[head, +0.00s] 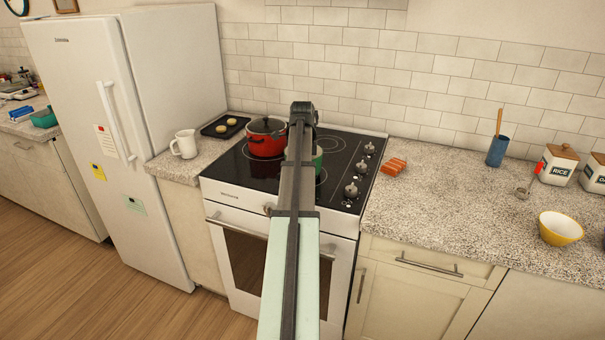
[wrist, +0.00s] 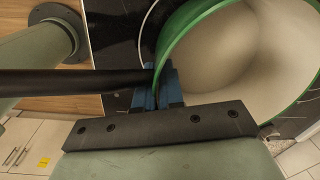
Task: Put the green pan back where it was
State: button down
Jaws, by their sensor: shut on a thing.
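The green pan (wrist: 245,55) fills the right of the wrist view, with a green rim, a cream inside and a black handle (wrist: 70,83) running left. My gripper (wrist: 158,90) has its blue fingers closed on the pan's rim beside the handle. In the head view my arm hides most of the pan; only a green sliver (head: 318,160) shows to the right of the arm, over the black cooktop (head: 338,155). I cannot tell whether the pan touches the cooktop or hangs just above it.
A red pot (head: 265,142) stands on the cooktop left of my arm. Orange-red blocks (head: 394,167) lie on the right counter (head: 450,200), which has free room.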

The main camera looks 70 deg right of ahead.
jog(key=shift+f, duration=0.9)
jog(key=c, duration=1.3)
grip_release()
jog(key=shift+f, duration=0.1)
jog(key=shift+o, duration=0.2)
notch_tip(320, 180, up, 12)
jog(key=shift+a, duration=0.3)
jog(key=shift+s, duration=0.1)
